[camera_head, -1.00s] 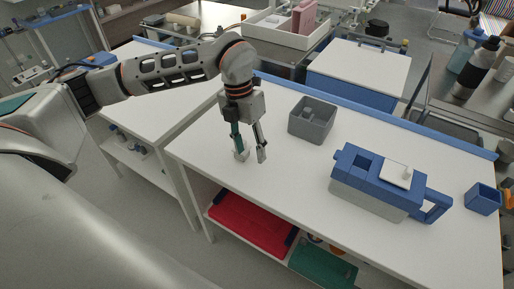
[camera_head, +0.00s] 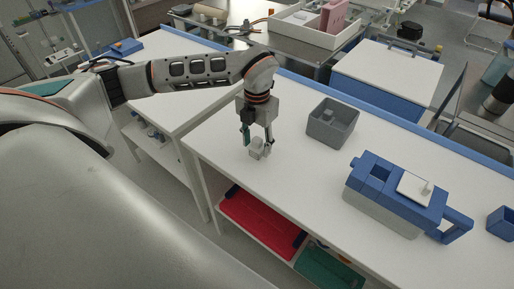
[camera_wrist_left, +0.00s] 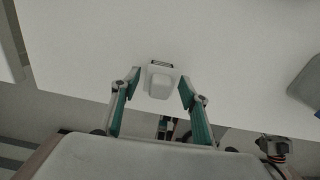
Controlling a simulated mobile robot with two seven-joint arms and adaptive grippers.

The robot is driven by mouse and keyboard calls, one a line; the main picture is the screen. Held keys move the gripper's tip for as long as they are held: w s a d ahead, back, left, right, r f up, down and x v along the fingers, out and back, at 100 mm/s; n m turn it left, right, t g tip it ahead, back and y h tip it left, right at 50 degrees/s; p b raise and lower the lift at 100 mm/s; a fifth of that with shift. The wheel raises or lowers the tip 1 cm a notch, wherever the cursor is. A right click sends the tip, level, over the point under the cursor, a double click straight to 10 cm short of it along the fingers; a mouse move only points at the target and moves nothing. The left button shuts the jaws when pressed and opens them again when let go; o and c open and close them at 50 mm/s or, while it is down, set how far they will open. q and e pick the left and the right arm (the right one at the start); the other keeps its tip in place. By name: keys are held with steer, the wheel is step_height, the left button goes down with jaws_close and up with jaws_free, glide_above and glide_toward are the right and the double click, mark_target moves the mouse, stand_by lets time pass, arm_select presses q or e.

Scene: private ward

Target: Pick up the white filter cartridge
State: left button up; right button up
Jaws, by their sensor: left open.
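The white filter cartridge (camera_head: 258,151) stands on the white table near its left front edge. It also shows in the left wrist view (camera_wrist_left: 160,86) as a pale rounded block with a dark-framed bracket-like part at its far side. My left gripper (camera_head: 258,145) points down over it, with its fingers open. In the left wrist view the fingertips (camera_wrist_left: 161,88) are on either side of the cartridge, with a visible gap on each side. My right gripper is not in view.
A grey open box (camera_head: 318,134) stands right of the gripper. Further right are a blue and grey device (camera_head: 370,209) with a white plate on top and a small blue container (camera_head: 503,222). A red tray (camera_head: 255,222) lies on the shelf below. The table around the cartridge is clear.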

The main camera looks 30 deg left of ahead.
arm_select(q)
steer(key=shift+f, duration=0.15)
steer(key=c, duration=1)
